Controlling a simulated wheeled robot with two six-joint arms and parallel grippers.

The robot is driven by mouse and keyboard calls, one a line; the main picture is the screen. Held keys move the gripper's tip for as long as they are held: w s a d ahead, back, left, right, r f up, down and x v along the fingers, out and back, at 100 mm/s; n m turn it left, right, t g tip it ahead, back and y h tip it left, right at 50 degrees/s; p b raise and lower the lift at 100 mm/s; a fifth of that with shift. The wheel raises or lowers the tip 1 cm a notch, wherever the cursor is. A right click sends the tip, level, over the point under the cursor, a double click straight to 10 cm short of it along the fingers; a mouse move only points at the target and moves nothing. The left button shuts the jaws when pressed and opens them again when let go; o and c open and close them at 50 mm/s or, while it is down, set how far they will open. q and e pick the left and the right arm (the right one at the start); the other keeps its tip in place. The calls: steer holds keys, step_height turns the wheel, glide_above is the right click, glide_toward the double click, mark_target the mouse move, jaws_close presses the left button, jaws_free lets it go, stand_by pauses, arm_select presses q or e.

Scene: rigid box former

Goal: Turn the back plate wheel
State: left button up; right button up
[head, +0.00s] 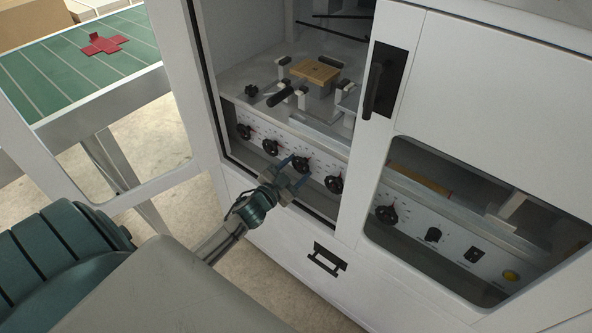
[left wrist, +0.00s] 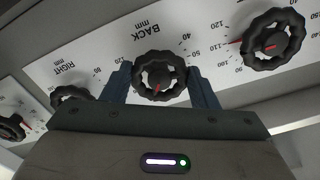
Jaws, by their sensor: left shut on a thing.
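The back plate wheel (left wrist: 160,76) is a black scalloped handwheel with a red mark, under the word BACK on a white scale panel in the left wrist view. In the head view the back wheel (head: 301,163) sits in the row of wheels on the machine's front panel. My left gripper (head: 294,172) reaches up to it from below. In the left wrist view the blue fingers of my left gripper (left wrist: 161,84) stand on both sides of the wheel, shut on its rim. My right gripper is not in view.
Neighbouring wheels are close: one under RIGHT (left wrist: 70,96) and another (left wrist: 271,39) on the other side. The open door frame (head: 185,95) stands left of the arm. A white door with a black handle (head: 384,82) is on the right. A green table (head: 85,55) is far left.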

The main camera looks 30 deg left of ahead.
arm_select(q)
steer(key=m, duration=0.6)
steer(key=shift+a+m, duration=0.1)
steer(key=shift+m, duration=0.2)
steer(key=m, duration=0.3)
steer(key=shift+r, duration=0.1)
steer(key=shift+m+b, duration=0.3)
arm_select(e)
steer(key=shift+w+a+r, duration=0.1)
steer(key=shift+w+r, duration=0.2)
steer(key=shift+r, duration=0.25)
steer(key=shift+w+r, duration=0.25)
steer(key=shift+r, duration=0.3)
arm_select(q)
steer(key=o, duration=1)
steer(key=shift+c, duration=0.2)
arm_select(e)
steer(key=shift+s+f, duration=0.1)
